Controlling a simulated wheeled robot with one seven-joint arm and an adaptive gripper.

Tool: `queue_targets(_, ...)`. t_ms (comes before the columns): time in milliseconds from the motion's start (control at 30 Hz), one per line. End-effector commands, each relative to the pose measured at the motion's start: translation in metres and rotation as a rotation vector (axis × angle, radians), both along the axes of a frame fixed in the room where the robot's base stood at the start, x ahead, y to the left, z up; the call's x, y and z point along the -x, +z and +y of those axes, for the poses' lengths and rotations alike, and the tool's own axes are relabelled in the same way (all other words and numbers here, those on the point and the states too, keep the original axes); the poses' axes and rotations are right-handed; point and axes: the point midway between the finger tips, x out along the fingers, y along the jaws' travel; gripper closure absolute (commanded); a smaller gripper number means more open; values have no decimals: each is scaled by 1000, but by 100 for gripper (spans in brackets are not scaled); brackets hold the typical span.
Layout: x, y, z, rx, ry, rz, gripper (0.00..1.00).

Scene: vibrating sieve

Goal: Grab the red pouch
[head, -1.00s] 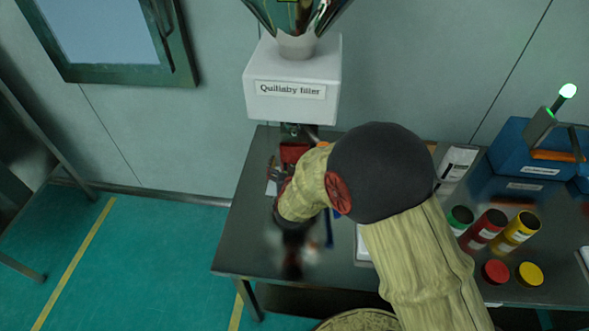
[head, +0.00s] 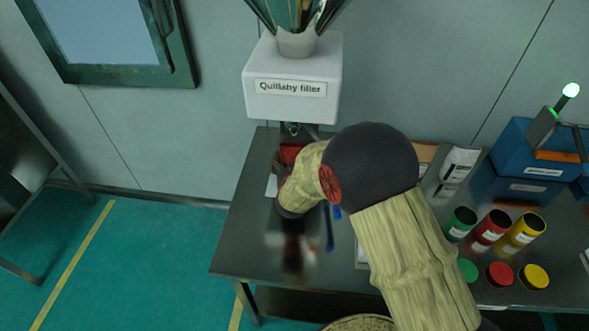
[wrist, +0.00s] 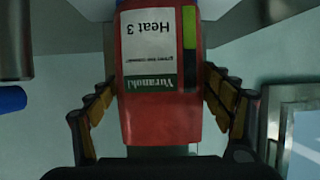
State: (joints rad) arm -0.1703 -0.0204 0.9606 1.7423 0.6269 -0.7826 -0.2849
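The red pouch (wrist: 150,125) fills the middle of the wrist view. Its white label, upside down in the picture, reads "Heat 3", with a dark green band below it. My gripper (wrist: 158,78) is open, with one yellow-padded finger on each side of the pouch. The fingertips are very close to the pouch's edges; I cannot tell if they touch. In the head view a small part of the red pouch (head: 290,153) shows under the filler's spout, and my arm hides most of my gripper.
The white filler box (head: 291,88) hangs on the wall above the metal table (head: 245,248). Right of my arm stand green, red (head: 489,230) and yellow (head: 521,233) jars with matching lids. A blue box (head: 535,155) is at the back right. A blue pen-like item (head: 329,232) lies near the arm.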

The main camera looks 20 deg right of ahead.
Motion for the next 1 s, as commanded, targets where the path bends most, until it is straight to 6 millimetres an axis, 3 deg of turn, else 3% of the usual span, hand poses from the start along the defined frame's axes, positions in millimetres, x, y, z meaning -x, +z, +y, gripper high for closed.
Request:
queue_targets(533, 0, 0, 0, 0, 0, 0, 54)
queue_targets(833, 0, 2, 0, 0, 0, -1, 54)
queue_targets(1000, 0, 13, 0, -1, 0, -1, 54)
